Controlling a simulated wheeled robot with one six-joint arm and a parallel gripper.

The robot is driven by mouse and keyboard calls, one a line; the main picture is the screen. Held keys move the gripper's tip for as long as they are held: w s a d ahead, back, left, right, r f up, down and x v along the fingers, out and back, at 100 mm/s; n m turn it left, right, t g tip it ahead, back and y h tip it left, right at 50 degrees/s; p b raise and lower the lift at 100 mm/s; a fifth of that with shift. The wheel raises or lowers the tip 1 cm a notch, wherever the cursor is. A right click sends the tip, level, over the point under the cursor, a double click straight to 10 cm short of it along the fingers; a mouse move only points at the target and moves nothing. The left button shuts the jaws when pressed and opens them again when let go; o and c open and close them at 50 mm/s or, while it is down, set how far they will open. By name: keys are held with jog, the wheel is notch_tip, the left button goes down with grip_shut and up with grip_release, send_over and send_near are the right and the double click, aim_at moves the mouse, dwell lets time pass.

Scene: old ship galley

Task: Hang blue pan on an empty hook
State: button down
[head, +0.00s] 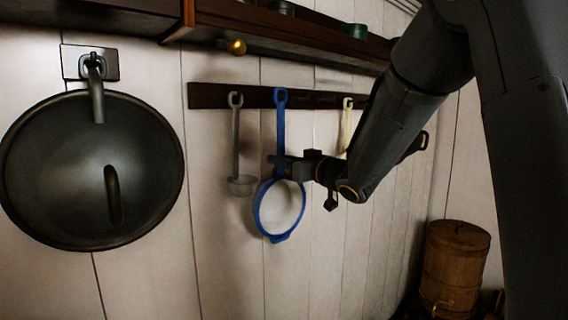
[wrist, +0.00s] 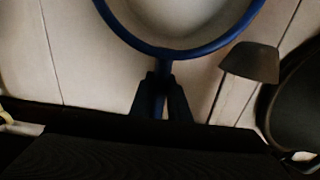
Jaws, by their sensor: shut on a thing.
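The blue pan (head: 261,213) hangs upright below the dark hook rail (head: 208,96), with its pale round inside facing out. The ring at the top of its handle overlaps the rail; I cannot tell whether a hook passes through it. My gripper (head: 281,163) is shut on the lower part of the handle, just above the pan's bowl. The wrist view shows the fingers (wrist: 163,98) on either side of the blue handle, with the pan's blue rim (wrist: 181,53) at the top. The hooks right of the pan are hard to make out.
A grey ladle (head: 236,150) hangs left of the pan, and a cream utensil (head: 346,126) hangs right of it. A large dark wok (head: 75,190) hangs farther left. A shelf (head: 285,37) runs above the rail. A wooden barrel (head: 455,262) stands lower right.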

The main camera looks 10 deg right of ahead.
jog(key=shift+b+x, duration=0.45)
jog(key=shift+x, duration=1.3)
jog(key=shift+w+a+f, duration=0.15)
jog(key=shift+w+f, duration=0.05)
jog(key=shift+f, duration=0.25)
jog(key=shift+b, duration=0.3)
jog(key=c, duration=0.8)
grip_release()
jog(key=shift+f, duration=0.15)
jog(key=p+v, duration=0.2)
jog(key=v, duration=0.8)
jog(key=shift+p, duration=0.4)
